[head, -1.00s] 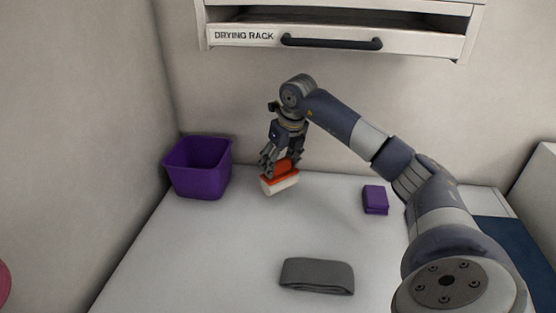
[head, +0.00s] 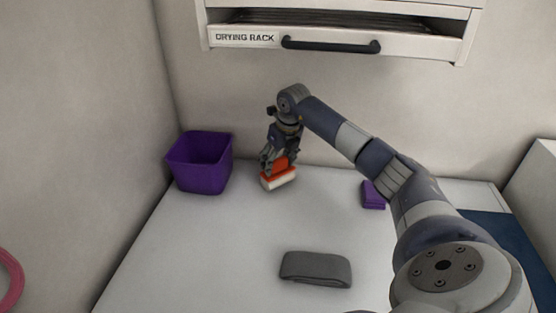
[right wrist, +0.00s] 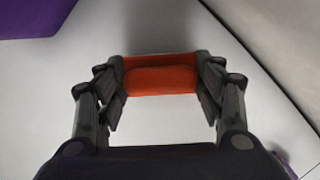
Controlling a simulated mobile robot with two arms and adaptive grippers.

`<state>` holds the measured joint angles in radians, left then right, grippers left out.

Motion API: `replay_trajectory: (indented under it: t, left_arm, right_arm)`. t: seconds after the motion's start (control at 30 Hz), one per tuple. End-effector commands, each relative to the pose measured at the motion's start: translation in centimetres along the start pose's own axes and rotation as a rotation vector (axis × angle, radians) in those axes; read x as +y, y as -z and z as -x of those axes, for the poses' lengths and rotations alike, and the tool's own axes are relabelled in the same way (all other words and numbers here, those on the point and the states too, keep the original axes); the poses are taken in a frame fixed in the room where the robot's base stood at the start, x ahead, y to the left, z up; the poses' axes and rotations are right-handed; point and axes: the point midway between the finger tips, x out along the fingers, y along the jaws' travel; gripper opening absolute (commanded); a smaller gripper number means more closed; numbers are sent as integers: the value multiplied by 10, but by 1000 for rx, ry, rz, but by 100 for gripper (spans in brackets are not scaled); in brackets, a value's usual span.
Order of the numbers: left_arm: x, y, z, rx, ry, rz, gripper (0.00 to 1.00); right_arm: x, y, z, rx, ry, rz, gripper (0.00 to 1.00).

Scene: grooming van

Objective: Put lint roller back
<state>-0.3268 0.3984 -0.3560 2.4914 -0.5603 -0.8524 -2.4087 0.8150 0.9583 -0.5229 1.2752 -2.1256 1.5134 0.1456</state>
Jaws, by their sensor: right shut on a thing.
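My right gripper (head: 278,168) is shut on an orange and white item (head: 279,180), over or on the back of the white table (head: 230,240). The item has an orange upper part and a pale block-like lower part. I cannot tell for sure that it is the lint roller, or whether it touches the table. In the right wrist view, the item's orange part (right wrist: 160,78) lies between the two fingers. No other thing in view looks like a lint roller. My left gripper is not in view.
A purple bin (head: 199,165) stands left of the gripper by the wall. A folded grey cloth (head: 316,269) lies in front. A purple block (head: 372,196) is partly behind my right arm. A drying rack drawer (head: 245,38) hangs above. The table's middle is clear.

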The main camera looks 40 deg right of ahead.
Motion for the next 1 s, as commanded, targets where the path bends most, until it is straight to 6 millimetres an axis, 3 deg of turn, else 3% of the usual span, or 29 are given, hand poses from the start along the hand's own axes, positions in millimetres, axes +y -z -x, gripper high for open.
replay_trajectory:
  t: [0.03,0.1,0.13,0.57,0.67,1.0]
  left_arm:
    - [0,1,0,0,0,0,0]
    - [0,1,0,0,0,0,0]
    - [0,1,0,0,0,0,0]
    - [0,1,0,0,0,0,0]
    - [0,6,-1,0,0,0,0]
    - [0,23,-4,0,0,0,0]
  right_arm:
    - [0,0,-2,0,0,0,64]
    - [0,0,-1,0,0,0,80]
    - [0,0,-1,0,0,0,82]
    - [0,-1,4,-2,1,0,82]
    - [-1,-1,16,-4,2,-1,82]
    - [0,-1,87,-6,0,0,82]
